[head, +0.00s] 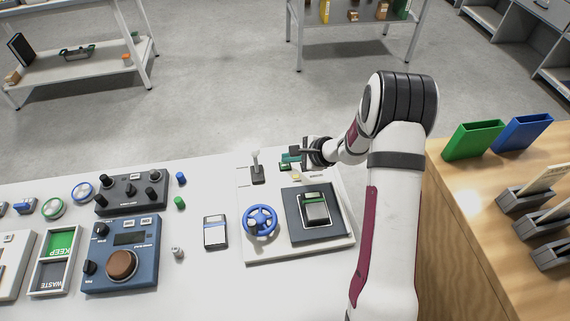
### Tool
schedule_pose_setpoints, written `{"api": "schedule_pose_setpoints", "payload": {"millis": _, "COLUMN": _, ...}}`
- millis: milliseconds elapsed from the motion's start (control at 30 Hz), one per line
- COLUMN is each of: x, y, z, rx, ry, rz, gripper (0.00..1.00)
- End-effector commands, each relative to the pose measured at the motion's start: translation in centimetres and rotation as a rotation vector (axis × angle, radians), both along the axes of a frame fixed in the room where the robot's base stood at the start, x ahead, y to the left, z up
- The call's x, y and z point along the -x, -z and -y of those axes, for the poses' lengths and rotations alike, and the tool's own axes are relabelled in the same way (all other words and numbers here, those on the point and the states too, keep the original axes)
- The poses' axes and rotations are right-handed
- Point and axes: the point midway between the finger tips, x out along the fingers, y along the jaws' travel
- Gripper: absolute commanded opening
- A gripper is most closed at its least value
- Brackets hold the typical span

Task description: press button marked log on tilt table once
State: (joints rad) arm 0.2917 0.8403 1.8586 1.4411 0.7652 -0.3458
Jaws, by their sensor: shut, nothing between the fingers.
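The tilt table (286,244) is a white board on the left bench, with a blue handwheel (260,221), a grey lever (257,168) and a dark square plate (296,231). A dark block with a green top (314,208) sits on that plate. My gripper (294,150) is shut and empty, over the board's far edge and pointing left. A small green part (290,159) shows just below the fingers, with small pale parts (296,176) nearer. I cannot read any "log" marking; the gripper and wrist partly cover this area. Whether the fingers touch anything cannot be told.
Further left are a blue scale (121,262), a dark control box (131,192) and keep/waste trays (56,258). A wooden bench (480,210) with green and blue bins stands right of my arm.

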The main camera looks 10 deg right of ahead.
Motion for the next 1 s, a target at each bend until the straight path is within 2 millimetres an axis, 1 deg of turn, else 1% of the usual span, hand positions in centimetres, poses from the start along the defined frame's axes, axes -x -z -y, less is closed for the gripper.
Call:
{"api": "schedule_pose_setpoints", "payload": {"millis": 567, "x": 0.0, "y": 0.0, "z": 0.0, "rx": 0.0, "ry": 0.0, "rz": 0.0, "gripper": 0.0}}
{"api": "schedule_pose_setpoints", "payload": {"millis": 867, "x": 0.0, "y": 0.83, "z": 0.0, "rx": -0.001, "ry": 0.001, "rz": 0.0, "gripper": 0.0}}
{"api": "schedule_pose_setpoints", "payload": {"millis": 1000, "x": -0.01, "y": 0.84, "z": 0.0, "rx": 0.0, "ry": 0.0, "rz": 0.0, "gripper": 0.0}}
